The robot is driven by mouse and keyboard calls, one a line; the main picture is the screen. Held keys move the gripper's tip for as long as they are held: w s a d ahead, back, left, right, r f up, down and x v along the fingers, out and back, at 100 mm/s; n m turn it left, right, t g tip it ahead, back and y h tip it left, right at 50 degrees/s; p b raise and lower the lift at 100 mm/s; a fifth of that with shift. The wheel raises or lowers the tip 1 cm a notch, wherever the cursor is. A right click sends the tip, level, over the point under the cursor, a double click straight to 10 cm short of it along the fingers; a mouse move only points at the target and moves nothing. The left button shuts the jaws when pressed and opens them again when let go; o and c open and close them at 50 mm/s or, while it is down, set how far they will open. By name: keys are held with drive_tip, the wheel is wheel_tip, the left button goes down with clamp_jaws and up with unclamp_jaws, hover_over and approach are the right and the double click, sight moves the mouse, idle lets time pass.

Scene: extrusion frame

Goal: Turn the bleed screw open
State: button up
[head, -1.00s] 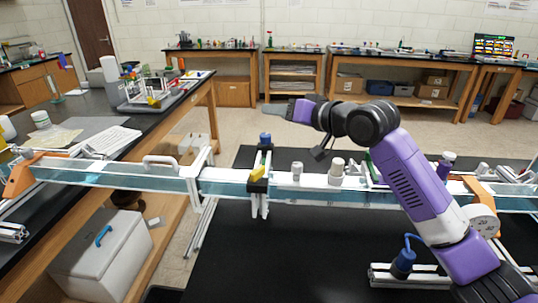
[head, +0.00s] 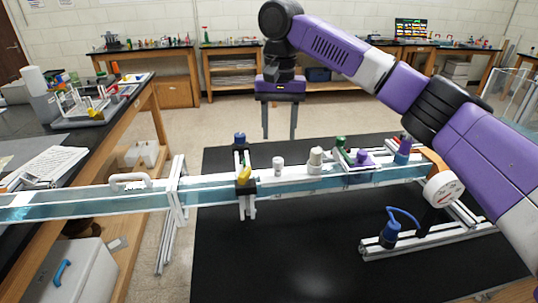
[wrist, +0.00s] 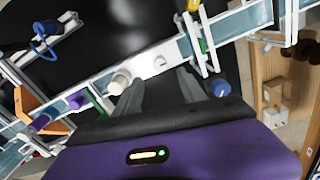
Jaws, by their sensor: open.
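A long clear channel with blue liquid (head: 110,200) spans the view and carries several small fittings. On its top are a small white knob (head: 278,162) and a wider beige cylinder (head: 316,157); I cannot tell for sure which fitting is the bleed screw. My gripper (head: 280,137) is open and empty, pointing down above the channel's far side, apart from it. In the wrist view, the small white knob (wrist: 160,63) lies just beyond and between the fingertips. The beige cylinder (wrist: 119,82) is beside the left finger.
A yellow lever (head: 244,174) and blue knob (head: 240,138) are at the clamp left of the white knob. Green and purple fittings (head: 361,157), a dial (head: 443,188) and a blue hand pump (head: 391,232) stand right. The black surface in front is mostly clear.

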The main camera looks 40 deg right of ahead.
sight(278, 160)
drive_tip(key=shift+f+p, duration=0.5)
drive_tip(key=shift+f, duration=3.4)
clamp_jaws()
